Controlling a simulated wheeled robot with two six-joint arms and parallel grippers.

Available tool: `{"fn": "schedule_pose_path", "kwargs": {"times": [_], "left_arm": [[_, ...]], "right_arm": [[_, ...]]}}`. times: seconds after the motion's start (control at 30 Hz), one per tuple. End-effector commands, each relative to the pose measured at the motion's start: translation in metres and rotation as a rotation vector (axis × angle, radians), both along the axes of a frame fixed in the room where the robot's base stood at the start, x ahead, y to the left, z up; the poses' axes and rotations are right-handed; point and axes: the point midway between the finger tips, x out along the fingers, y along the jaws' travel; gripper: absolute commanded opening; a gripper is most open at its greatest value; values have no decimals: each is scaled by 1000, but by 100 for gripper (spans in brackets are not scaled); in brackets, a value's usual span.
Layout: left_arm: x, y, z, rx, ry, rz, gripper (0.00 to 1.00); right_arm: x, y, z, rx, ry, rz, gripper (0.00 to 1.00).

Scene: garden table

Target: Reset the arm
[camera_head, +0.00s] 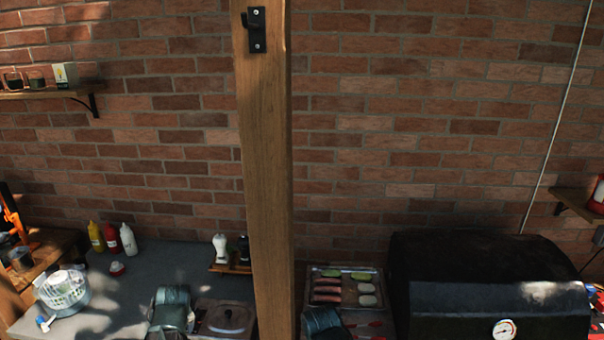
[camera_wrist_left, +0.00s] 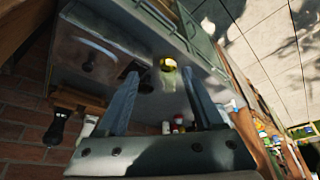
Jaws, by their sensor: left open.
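My left gripper (camera_wrist_left: 160,75) shows in the left wrist view with its two grey fingers spread apart. Nothing is clasped between the fingers. A small yellow and pale object (camera_wrist_left: 168,64) appears beyond the fingertips; I cannot tell what it is. In the head view, two grey-green rounded parts at the lower edge seem to be my arms, but no gripper fingers can be made out there. My right gripper is not visible.
The counter (camera_head: 150,262) holds sauce bottles (camera_head: 111,237), a salad spinner (camera_head: 63,290), two mills (camera_head: 231,248) and a lidded pan (camera_head: 226,318). A wooden post (camera_head: 264,170) stands mid-view. Right are a food tray (camera_head: 345,272) and black grill (camera_head: 488,275).

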Motion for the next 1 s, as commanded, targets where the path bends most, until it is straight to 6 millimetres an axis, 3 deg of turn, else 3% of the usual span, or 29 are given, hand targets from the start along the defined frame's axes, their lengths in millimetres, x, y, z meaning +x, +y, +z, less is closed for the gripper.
{"fn": "schedule_pose_path", "kwargs": {"times": [0.47,0.77,0.9,1.0], "left_arm": [[-13,-73,-44,-7,108,-223,69],[-48,-166,-100,-5,262,-549,69],[-81,-219,-133,0,364,-768,69],[-101,-246,-146,2,423,-893,69]], "right_arm": [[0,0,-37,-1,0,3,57],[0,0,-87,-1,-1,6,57],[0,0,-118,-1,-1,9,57],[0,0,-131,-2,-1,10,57]]}}
